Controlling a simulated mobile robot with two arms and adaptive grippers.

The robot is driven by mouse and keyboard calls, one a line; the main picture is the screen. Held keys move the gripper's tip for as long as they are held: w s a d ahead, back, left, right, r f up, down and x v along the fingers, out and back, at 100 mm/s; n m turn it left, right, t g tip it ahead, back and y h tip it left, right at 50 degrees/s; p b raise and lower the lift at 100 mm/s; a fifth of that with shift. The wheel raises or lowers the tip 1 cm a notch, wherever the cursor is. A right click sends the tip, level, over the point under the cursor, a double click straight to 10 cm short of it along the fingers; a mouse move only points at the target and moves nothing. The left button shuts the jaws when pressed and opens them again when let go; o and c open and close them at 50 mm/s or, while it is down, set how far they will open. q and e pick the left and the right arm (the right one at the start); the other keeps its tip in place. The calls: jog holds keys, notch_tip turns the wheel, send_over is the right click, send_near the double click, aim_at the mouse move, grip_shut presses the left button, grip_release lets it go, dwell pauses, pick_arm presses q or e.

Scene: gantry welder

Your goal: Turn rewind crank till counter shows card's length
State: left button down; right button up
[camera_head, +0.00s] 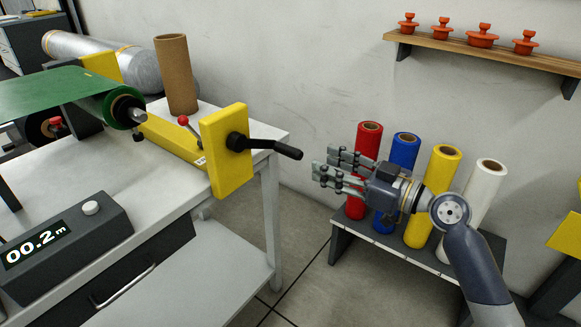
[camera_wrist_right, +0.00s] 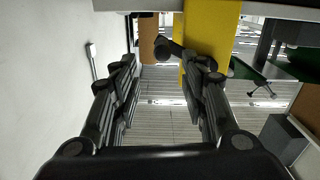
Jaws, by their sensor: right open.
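The rewind crank (camera_head: 275,147) is a black arm and grip on the yellow end block (camera_head: 228,155) at the table's right end, its grip pointing right. The crank (camera_wrist_right: 168,47) also shows in the wrist view, beyond and between my fingers. The counter (camera_head: 38,246) on the dark grey box reads 00.2 m. No card with a length is visible. My right gripper (camera_head: 330,168) is open and empty, right of the crank grip and apart from it, fingers pointing left. My left gripper is out of view.
A cardboard tube (camera_head: 175,75) stands on the white table (camera_head: 110,178). A green sheet (camera_head: 50,92) runs to a roller at left. Red, blue, yellow and white rolls (camera_head: 445,172) stand on a low bench behind my right arm. A wooden shelf (camera_head: 480,50) holds orange parts.

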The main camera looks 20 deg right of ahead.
aim_at(290, 152)
jog(key=x, duration=1)
jog(key=shift+w+a+f, duration=0.15)
jog(key=shift+a, duration=0.1)
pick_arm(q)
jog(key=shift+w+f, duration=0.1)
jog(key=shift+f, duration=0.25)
pick_arm(e)
grip_shut()
